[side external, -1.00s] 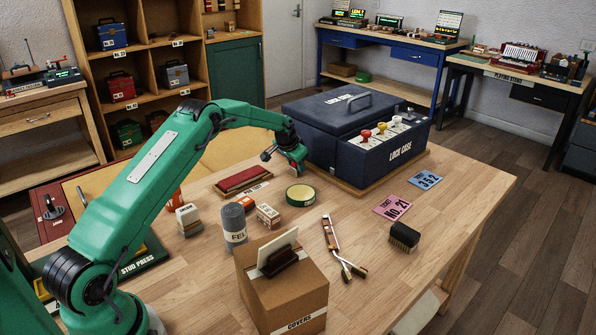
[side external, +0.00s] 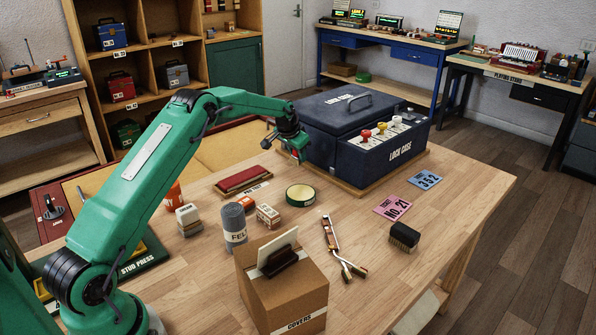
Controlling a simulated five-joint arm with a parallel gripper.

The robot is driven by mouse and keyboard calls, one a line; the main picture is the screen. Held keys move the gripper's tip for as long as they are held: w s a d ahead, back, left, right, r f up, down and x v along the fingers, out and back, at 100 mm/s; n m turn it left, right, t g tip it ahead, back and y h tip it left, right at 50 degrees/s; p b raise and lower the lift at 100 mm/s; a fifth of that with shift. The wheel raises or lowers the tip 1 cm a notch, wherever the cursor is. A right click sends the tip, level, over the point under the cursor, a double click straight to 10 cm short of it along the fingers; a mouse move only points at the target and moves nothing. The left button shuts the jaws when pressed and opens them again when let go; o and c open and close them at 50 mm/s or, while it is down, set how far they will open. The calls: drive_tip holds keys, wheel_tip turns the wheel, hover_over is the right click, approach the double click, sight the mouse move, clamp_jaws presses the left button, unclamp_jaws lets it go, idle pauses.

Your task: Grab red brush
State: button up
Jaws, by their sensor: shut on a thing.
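My gripper (side external: 299,157) is above the table at the left front corner of the dark blue lock case (side external: 330,135). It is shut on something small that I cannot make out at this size. A long dark red block (side external: 242,180) lies on the table to the left of my gripper, apart from it. A red-topped knob (side external: 366,134) stands in the front of the lock case beside a yellow one and a white one. A black-bristled brush (side external: 404,237) lies at the right of the table. I cannot tell which thing is the red brush.
A green tape roll (side external: 300,195), a grey felt roll (side external: 233,224) and small boxes (side external: 267,216) stand mid-table. A cardboard box (side external: 285,290) is at the front. The table's right corner is clear.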

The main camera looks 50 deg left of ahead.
drive_tip(key=s+d+r, duration=0.2)
drive_tip(key=d+r, duration=0.4)
drive_tip(key=d, duration=0.4)
drive_tip(key=shift+d+r+h, duration=0.2)
drive_tip(key=shift+d+h, duration=0.1)
drive_tip(key=shift+h, duration=0.1)
